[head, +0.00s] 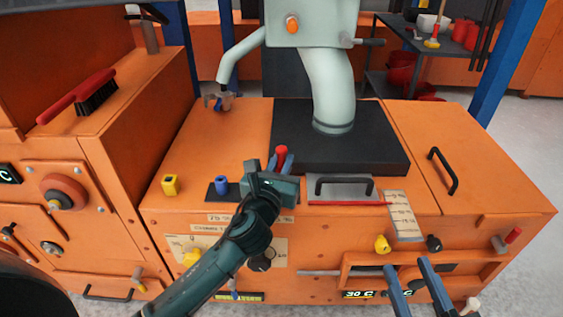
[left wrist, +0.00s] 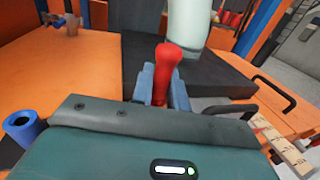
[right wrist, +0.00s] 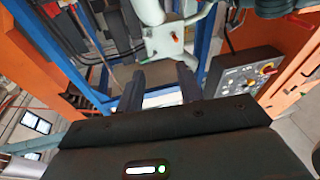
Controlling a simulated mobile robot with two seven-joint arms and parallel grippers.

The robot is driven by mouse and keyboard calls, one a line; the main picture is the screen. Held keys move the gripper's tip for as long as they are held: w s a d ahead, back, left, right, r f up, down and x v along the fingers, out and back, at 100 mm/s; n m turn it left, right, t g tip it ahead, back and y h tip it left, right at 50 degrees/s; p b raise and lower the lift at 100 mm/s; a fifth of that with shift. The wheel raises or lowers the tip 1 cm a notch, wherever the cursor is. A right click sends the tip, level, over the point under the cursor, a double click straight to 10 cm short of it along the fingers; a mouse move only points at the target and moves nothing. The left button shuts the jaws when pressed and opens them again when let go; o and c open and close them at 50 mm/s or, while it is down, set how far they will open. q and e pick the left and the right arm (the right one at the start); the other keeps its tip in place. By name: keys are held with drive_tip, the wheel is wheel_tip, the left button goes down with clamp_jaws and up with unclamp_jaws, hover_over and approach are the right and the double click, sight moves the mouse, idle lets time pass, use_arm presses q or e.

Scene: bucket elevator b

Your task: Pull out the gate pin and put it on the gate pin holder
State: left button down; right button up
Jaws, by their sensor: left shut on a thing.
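The gate pin shows as a red knob-topped handle (head: 281,152) at the front of the black base plate. My left gripper (head: 279,166) is shut on it. In the left wrist view the red handle (left wrist: 168,66) stands up between the two blue-grey fingers, tilted slightly. Its lower end is hidden by the gripper body, so I cannot tell whether it is still seated. A small blue hollow socket (head: 221,183) on a dark plate sits left of the gripper; it may be the gate pin holder. My right gripper (head: 413,280) is open and empty before the machine's front.
A yellow socket (head: 170,185) stands left of the blue one. A black handle (head: 345,185) on a grey plate lies right of my left gripper. A pale green pipe (head: 333,90) rises behind. The orange top (head: 215,145) between sockets and pipe is clear.

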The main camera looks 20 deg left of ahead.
sight(280, 151)
use_arm(q)
drive_tip(key=shift+r+p, duration=0.35)
drive_tip(key=shift+r, duration=0.15)
drive_tip(key=shift+r+p, duration=0.5)
drive_tip(key=shift+p, duration=0.1)
drive_tip(key=shift+r+p, duration=0.3)
drive_tip(key=shift+p, duration=0.1)
drive_tip(key=shift+r+p, duration=0.65)
drive_tip(key=shift+p, duration=0.1)
drive_tip(key=shift+r, duration=0.15)
use_arm(e)
drive_tip(key=shift+s+d+f+n+g+h, duration=0.15)
drive_tip(key=shift+d+n+g+h, duration=0.15)
drive_tip(key=shift+d+n+h, duration=0.15)
drive_tip(key=shift+d, duration=0.1)
